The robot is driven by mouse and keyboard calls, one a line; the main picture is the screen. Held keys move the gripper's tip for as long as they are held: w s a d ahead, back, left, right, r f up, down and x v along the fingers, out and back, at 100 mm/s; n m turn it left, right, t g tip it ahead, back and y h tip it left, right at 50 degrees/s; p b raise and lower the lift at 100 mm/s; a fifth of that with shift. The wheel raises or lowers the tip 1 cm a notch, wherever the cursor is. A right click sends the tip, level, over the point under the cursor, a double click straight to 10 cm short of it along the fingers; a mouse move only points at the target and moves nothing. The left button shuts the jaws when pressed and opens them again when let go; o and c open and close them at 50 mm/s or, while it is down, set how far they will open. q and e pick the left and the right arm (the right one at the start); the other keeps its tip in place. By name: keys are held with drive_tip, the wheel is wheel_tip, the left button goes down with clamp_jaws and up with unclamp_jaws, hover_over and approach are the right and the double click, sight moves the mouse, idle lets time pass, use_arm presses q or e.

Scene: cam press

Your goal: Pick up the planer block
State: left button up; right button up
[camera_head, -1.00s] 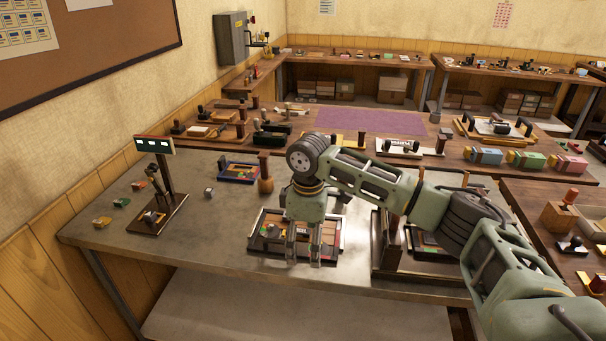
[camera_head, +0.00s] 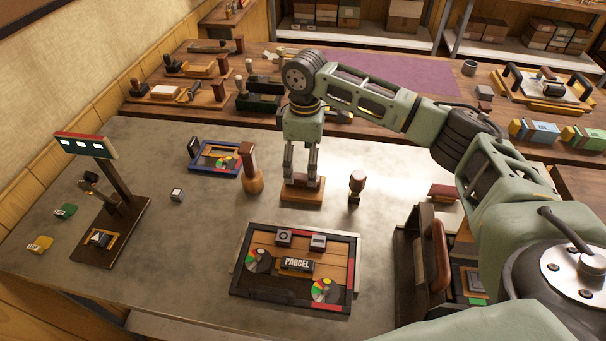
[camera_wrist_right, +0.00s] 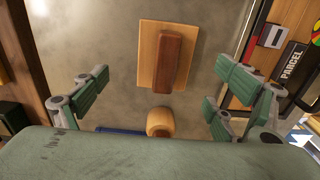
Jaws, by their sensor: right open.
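What looks like the planer block (camera_head: 304,197), a light wooden base with a dark reddish-brown upright grip, stands on the grey table directly below my right gripper (camera_head: 301,176). In the head view the fingers point down and partly cover its grip. In the right wrist view the block (camera_wrist_right: 172,62) lies ahead, between the open fingers of the right gripper (camera_wrist_right: 162,88), with clear gaps on both sides. I cannot tell exactly how far above it the fingertips are. My left gripper is not in view.
A tool with a round wooden foot (camera_head: 251,172) stands just left of the block, and a small dark brown stamp (camera_head: 356,186) to its right. A framed PARCEL tray (camera_head: 238,290) lies in front. A blue-framed tray (camera_head: 196,167) and display stand (camera_head: 130,212) are left.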

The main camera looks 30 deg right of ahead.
sight(303, 176)
drive_tip(key=shift+s+a+f+p, duration=0.15)
drive_tip(key=shift+s+f+p, duration=0.15)
drive_tip(key=shift+f, duration=0.5)
wheel_tip(303, 176, down, 5)
drive_tip(key=shift+a+r+p, duration=0.15)
drive_tip(key=shift+r+p, duration=0.05)
drive_tip(key=shift+p, duration=0.55)
drive_tip(key=shift+f, duration=0.2)
drive_tip(key=c, duration=0.7)
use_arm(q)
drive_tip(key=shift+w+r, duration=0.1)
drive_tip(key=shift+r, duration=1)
use_arm(e)
drive_tip(key=c, duration=0.7)
drive_tip(key=shift+w+r, duration=0.1)
